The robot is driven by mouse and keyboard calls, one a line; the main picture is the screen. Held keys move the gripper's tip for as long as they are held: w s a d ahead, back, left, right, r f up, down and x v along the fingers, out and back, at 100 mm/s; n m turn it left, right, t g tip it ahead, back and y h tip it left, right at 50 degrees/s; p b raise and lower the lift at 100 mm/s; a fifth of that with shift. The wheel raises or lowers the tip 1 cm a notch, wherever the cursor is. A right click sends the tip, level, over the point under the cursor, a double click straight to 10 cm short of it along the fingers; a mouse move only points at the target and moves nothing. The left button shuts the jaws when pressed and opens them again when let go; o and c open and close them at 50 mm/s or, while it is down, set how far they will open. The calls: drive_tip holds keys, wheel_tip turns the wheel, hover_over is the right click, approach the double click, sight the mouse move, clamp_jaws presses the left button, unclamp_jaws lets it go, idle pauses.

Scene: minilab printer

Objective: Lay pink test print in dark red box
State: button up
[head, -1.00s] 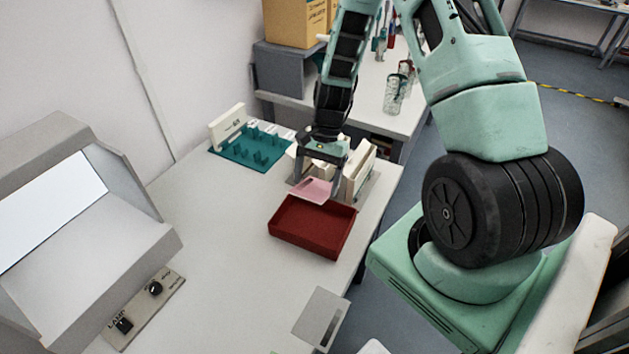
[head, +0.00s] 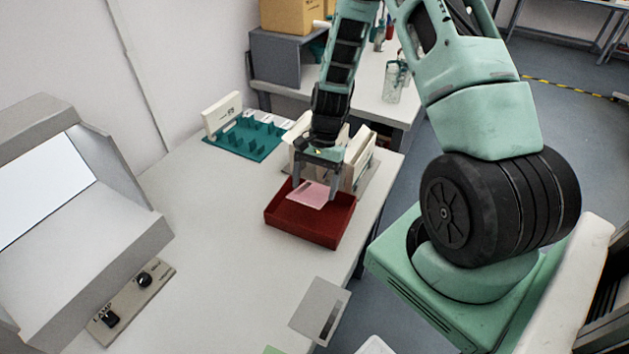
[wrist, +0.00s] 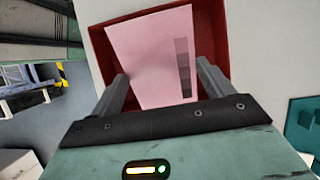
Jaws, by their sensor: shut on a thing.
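The pink test print (head: 309,194) is a flat pink sheet over the back part of the dark red box (head: 307,226). My gripper (head: 316,187) is shut on its rear end and points down at the box's back side. In the wrist view the pink test print (wrist: 155,50) stretches away from my gripper (wrist: 161,80), with a strip of darker pink patches along its right side. The dark red box (wrist: 214,45) shows behind and around it there. I cannot tell whether the print touches the box floor.
A white device (head: 362,160) stands close behind my gripper. A teal rack (head: 246,137) lies at the back left. A grey lightbox (head: 75,210) fills the left side. A grey plate (head: 313,304) lies near the front edge. The bench left of the box is clear.

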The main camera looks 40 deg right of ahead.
sight(310, 195)
drive_tip(key=shift+f+b, duration=1.35)
drive_tip(key=shift+f, duration=0.95)
drive_tip(key=o, duration=1)
drive_tip(key=shift+a+r, duration=0.1)
drive_tip(key=shift+s+a+r+p, duration=0.35)
drive_tip(key=shift+a, duration=0.35)
drive_tip(key=shift+s+a+r+p, duration=0.3)
drive_tip(key=shift+a+p, duration=0.05)
drive_tip(key=shift+a, duration=0.3)
drive_tip(key=shift+s+a+r+p, duration=0.1)
drive_tip(key=shift+a+r+p, duration=0.1)
drive_tip(key=shift+r+p, duration=0.65)
drive_tip(key=shift+s+a+r+p, duration=0.1)
drive_tip(key=shift+a+r+p, duration=0.15)
drive_tip(key=shift+r+p, duration=0.65)
drive_tip(key=shift+s+a+r+p, duration=0.15)
drive_tip(key=shift+r+p, duration=0.4)
drive_tip(key=shift+r, duration=0.55)
